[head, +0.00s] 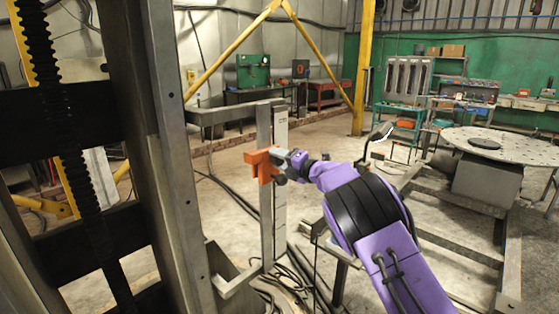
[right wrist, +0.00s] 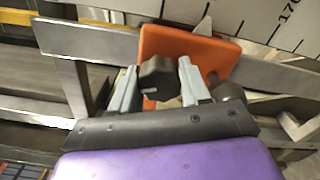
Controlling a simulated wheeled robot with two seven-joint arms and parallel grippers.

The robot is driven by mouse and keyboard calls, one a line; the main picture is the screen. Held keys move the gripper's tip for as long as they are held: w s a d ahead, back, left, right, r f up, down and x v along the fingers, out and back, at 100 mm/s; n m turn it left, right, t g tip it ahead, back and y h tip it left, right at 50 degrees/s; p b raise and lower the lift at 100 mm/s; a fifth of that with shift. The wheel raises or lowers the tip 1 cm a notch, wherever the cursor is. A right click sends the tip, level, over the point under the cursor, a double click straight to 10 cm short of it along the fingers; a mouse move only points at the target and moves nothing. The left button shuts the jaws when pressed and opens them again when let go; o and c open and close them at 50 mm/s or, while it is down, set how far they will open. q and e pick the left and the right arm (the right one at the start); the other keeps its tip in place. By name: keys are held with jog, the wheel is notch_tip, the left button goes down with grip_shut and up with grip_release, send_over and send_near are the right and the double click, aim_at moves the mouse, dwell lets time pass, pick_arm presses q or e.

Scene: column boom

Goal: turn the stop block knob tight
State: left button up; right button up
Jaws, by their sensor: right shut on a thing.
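The orange stop block (head: 262,163) sits around the upright metal rail (head: 266,225) in the head view. In the right wrist view the block (right wrist: 190,48) is a flat orange piece behind a dark faceted knob (right wrist: 157,77). My right gripper (head: 292,161) reaches the block from the right. In the right wrist view its two grey fingers (right wrist: 158,84) stand on either side of the knob and are shut on it. The knob is mostly hidden by the gripper in the head view. My left gripper is not in view.
A pale scale strip (head: 281,150) with markings runs up the rail. A heavy column (head: 165,130) stands close on the left. Cables (head: 290,285) lie on the floor below. A round perforated table (head: 510,145) stands at the right. Open floor lies behind the rail.

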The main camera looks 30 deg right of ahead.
jog(key=shift+r+m, duration=0.1)
jog(key=shift+m, duration=1.1)
jog(key=o, duration=1)
jog(key=shift+d, duration=0.15)
jog(key=shift+o, duration=0.2)
